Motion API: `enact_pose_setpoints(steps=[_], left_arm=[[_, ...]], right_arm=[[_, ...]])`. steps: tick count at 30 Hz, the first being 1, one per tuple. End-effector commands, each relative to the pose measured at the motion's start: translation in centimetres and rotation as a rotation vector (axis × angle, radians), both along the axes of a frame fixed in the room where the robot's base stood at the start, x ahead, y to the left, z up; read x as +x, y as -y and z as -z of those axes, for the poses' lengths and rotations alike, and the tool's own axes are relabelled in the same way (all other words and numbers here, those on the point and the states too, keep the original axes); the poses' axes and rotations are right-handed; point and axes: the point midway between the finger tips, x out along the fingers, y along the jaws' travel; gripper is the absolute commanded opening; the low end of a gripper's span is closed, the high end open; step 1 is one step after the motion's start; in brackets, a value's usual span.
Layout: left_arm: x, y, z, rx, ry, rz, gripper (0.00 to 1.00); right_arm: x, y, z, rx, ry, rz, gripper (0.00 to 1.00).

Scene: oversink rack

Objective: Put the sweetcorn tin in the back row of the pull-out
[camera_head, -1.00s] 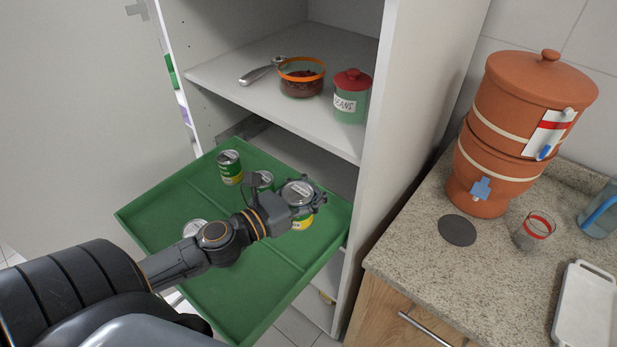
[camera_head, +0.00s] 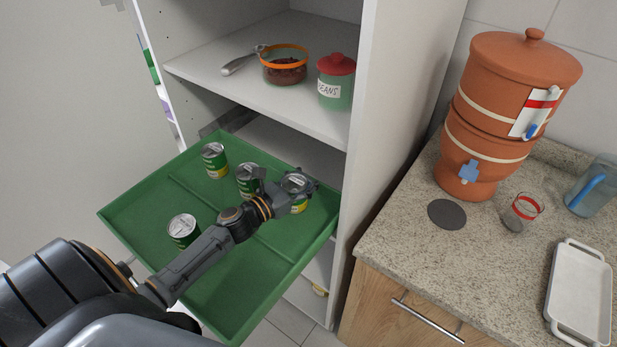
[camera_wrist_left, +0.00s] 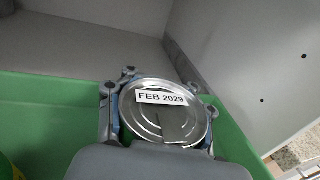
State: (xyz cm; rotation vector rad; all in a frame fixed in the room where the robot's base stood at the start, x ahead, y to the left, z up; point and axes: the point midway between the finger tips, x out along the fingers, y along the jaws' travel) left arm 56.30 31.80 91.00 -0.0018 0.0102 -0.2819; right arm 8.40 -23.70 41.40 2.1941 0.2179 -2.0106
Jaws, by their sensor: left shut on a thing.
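My left gripper (camera_head: 297,184) is shut around a tin with a silver lid and a green and yellow label (camera_head: 299,207), at the right back part of the green pull-out tray (camera_head: 150,200). In the left wrist view the tin's lid (camera_wrist_left: 165,112) reads "FEB 2029", with the fingers (camera_wrist_left: 162,100) on both sides. The tin looks upright; I cannot tell whether its base touches the tray. The held tin's label is partly hidden, so its name is unreadable. My right gripper is not in view.
Similar green tins stand at the tray's back left (camera_head: 214,160), back middle (camera_head: 247,181), close to my gripper, and left front (camera_head: 183,231). A shelf (camera_head: 215,70) overhangs behind. The cabinet's side wall (camera_head: 375,130) is close on the right. The tray's front is clear.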

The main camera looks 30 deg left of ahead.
Motion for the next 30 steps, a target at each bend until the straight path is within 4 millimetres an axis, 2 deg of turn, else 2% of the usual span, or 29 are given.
enact_pose_setpoints(steps=[9,10,15,26,30], left_arm=[[0.0,0.0,0.3,0.002,0.002,-0.001,0.00],[0.0,0.0,0.3,0.002,0.001,-0.001,0.39],[0.0,0.0,0.2,0.001,-0.001,0.000,0.73],[0.0,0.0,-0.1,0.001,0.000,0.000,0.74],[-1.5,-0.4,0.0,0.000,-0.004,-0.001,0.74]], right_arm=[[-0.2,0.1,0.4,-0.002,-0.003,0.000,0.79],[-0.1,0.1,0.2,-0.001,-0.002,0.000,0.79],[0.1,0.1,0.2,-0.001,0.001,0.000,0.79],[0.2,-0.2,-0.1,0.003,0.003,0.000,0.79],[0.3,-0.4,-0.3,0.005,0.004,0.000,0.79]])
